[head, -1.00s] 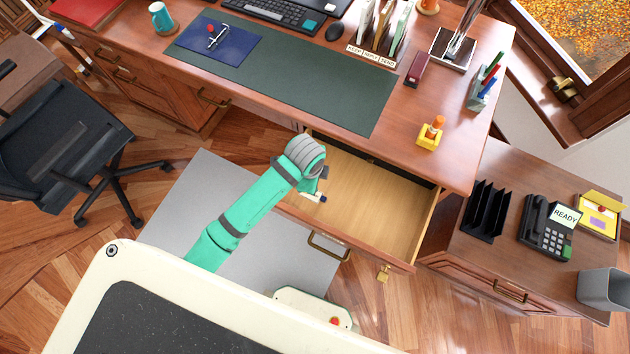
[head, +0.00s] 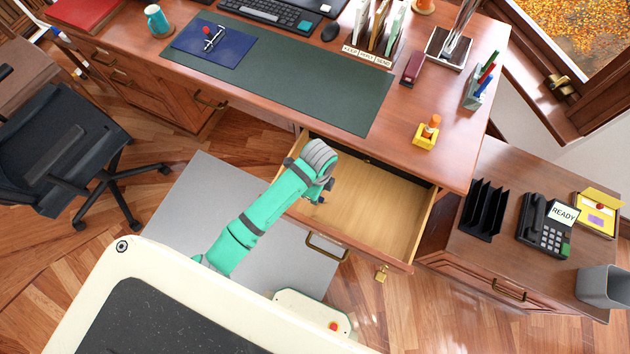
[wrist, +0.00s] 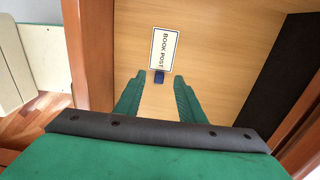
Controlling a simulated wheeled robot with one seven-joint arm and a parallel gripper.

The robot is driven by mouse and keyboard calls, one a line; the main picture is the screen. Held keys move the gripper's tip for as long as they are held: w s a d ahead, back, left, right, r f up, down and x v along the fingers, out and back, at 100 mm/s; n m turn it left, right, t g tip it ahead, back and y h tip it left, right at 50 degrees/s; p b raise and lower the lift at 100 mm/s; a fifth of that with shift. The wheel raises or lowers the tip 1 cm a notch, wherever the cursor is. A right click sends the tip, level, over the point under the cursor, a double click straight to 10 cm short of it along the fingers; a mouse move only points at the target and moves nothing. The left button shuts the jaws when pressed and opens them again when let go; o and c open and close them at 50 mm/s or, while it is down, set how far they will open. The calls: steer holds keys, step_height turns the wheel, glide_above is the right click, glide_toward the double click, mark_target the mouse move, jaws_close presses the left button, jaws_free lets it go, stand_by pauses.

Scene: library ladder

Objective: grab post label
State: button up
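The post label (wrist: 164,48) is a white card with a black border reading "BOOK POST". It lies on the pale wooden floor of the open drawer (head: 385,215), with a small dark blue tab (wrist: 159,77) at its near end. In the wrist view my gripper (wrist: 159,90) is open, its two green fingers apart. The blue tab appears between the fingertips, and the card lies beyond them. No contact is visible. In the head view my gripper (head: 320,192) is over the left part of the drawer and hides most or all of the label.
The drawer's walls surround the gripper, with the desk edge above its back. On the desk are a green mat (head: 310,85), a yellow stamp holder (head: 427,133) and a letter rack (head: 375,35). The drawer's right part is clear. A side cabinet holds a phone (head: 545,225).

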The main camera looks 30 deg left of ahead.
steer(key=shift+f, duration=1.6)
steer(key=shift+d, duration=0.1)
jaws_close()
steer(key=shift+r, duration=0.15)
